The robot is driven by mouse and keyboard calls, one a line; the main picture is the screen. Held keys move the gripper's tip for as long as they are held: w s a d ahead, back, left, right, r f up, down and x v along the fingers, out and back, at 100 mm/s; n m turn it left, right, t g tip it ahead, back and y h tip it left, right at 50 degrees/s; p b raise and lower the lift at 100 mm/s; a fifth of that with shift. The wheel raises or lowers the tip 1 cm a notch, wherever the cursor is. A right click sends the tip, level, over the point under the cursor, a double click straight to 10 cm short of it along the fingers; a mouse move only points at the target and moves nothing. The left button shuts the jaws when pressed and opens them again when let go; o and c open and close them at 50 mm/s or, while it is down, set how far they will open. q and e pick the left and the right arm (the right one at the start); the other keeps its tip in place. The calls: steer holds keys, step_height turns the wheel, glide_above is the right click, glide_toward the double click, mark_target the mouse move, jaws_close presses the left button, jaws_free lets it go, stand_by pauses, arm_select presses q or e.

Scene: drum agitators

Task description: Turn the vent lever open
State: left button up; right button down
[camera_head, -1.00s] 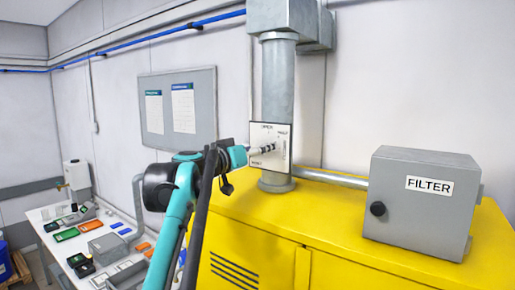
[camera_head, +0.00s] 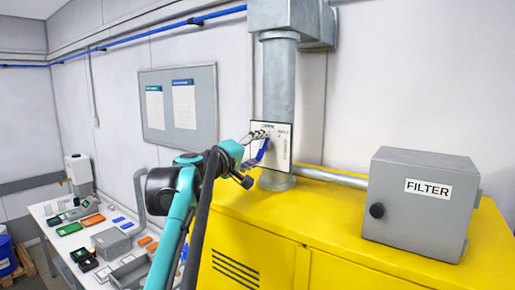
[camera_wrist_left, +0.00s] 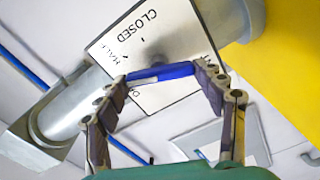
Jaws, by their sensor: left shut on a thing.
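The vent lever (camera_head: 263,151) is a blue handle in front of a white plate (camera_head: 284,146) on the grey vertical duct. In the left wrist view the lever (camera_wrist_left: 162,73) lies across the gap between my fingertips. My left gripper (camera_wrist_left: 163,76) is shut on it, one finger at each end. The left gripper (camera_head: 257,141) also shows at the plate in the head view. The plate is marked CLOSED and HALF, with other lettering partly covered by my fingers. I cannot tell which mark the lever points to. My right gripper is out of view.
The duct (camera_head: 279,90) rises from a yellow cabinet (camera_head: 320,225). A grey FILTER box (camera_head: 420,205) with a black knob sits on the cabinet to the right, joined by a pipe (camera_head: 335,177). A white bench (camera_head: 50,212) with several small items stands at left.

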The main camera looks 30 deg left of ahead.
arm_select(q)
steer(key=shift+n, duration=2.1)
steer(key=o, duration=1.1)
steer(key=shift+c, duration=0.2)
steer(key=shift+o, duration=0.5)
steer(key=shift+w, duration=0.2)
steer(key=s, duration=1.2)
steer(key=shift+a, duration=0.45)
